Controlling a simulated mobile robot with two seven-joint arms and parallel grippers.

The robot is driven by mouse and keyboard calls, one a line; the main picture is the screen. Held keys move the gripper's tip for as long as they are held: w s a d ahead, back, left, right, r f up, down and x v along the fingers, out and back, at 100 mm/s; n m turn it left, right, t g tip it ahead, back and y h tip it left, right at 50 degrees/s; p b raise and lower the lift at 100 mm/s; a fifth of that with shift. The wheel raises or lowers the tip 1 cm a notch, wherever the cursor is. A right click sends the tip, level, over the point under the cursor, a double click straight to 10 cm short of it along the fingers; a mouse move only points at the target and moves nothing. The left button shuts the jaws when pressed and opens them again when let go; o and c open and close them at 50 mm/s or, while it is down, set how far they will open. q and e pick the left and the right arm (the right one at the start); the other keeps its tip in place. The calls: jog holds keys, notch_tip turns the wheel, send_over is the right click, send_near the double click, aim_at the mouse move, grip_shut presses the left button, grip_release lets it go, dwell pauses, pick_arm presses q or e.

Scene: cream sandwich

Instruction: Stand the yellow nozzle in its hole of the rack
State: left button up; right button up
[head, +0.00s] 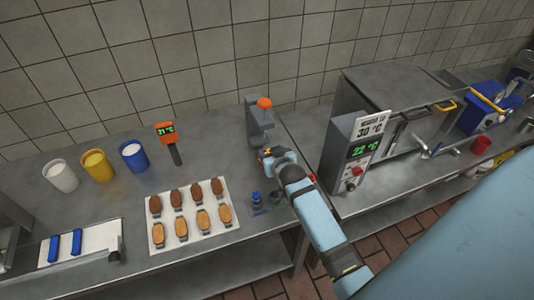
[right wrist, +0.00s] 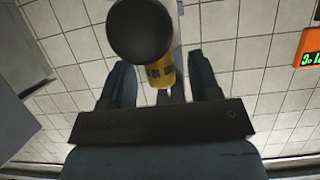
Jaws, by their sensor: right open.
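My right gripper (head: 268,153) is at the foot of a grey stand (head: 256,126) in the head view. In the right wrist view its two fingers stand apart (right wrist: 160,64). A yellow cylinder with dark markings (right wrist: 163,72), seemingly the yellow nozzle, shows between the fingers there. A dark round part (right wrist: 141,30) covers some of it, and contact with the fingers cannot be told. A small dark rack (head: 264,210) with a blue nozzle (head: 256,198) is on the counter beside my right arm. The rack's holes are too small to make out. My left gripper is not in view.
A white tray (head: 231,228) of brown and golden biscuits lies left of the rack. A thermometer (head: 166,133) and white, yellow and blue cups (head: 134,155) stand behind. An orange knob (head: 264,103) tops the stand.

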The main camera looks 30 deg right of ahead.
jog(key=shift+s+a+r, duration=0.1)
jog(key=shift+s+r, duration=0.25)
jog(key=shift+s, duration=0.05)
jog(key=shift+c, duration=0.3)
jog(key=shift+s+r, duration=0.1)
jog(key=c, duration=0.4)
jog(key=shift+f, duration=0.2)
grip_shut()
